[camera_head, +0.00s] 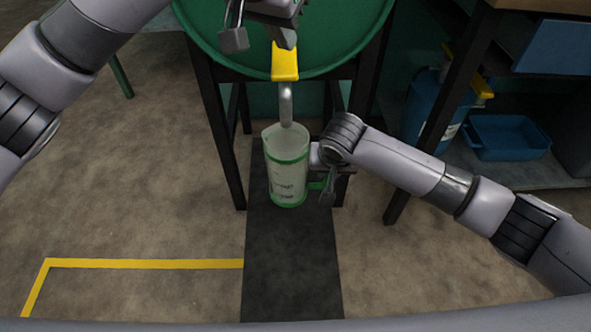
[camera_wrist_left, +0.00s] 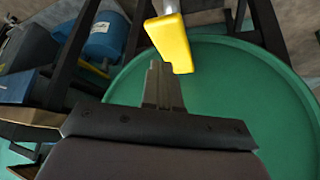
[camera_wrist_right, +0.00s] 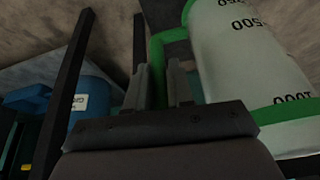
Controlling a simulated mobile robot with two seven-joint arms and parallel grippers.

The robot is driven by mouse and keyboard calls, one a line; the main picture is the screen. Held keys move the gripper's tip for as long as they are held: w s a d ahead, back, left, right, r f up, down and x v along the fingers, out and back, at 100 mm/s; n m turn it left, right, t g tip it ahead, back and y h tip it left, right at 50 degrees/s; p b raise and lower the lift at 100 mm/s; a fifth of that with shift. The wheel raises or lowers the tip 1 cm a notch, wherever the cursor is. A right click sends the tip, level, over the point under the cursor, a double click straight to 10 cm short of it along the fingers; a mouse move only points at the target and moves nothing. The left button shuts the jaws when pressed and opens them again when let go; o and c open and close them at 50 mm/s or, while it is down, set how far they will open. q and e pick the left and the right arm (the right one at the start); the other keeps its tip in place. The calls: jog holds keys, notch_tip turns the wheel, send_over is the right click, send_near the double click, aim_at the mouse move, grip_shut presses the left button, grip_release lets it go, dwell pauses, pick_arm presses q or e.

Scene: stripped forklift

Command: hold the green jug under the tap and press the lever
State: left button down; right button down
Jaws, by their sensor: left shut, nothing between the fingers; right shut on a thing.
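The green jug (camera_head: 287,172) is a pale clear measuring jug with green bands and dark marks. It is upright with its mouth under the silver tap spout (camera_head: 286,103). My right gripper (camera_head: 326,180) is shut on its green handle, which shows between the fingers in the right wrist view (camera_wrist_right: 158,68). The jug body (camera_wrist_right: 240,50) fills that view's right side. The yellow lever (camera_head: 285,62) is above the spout. My left gripper (camera_head: 287,40) is shut and empty, close to the lever's upper end. In the left wrist view the lever (camera_wrist_left: 170,42) is beside the fingertips; contact is unclear.
The tap is in front of a large green drum (camera_head: 345,30) on a dark frame (camera_head: 207,110). A dark mat (camera_head: 290,270) runs along the floor below. At right, a shelf holds a blue tray (camera_head: 507,138) and a blue container (camera_head: 428,110). The floor at left is clear.

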aim_at(287, 68)
pick_arm(q)
jog(key=shift+f, duration=0.1)
jog(key=shift+f, duration=2.35)
jog(key=shift+r, duration=0.1)
dwell(1.9)
jog(key=shift+r, duration=2.35)
dwell(0.4)
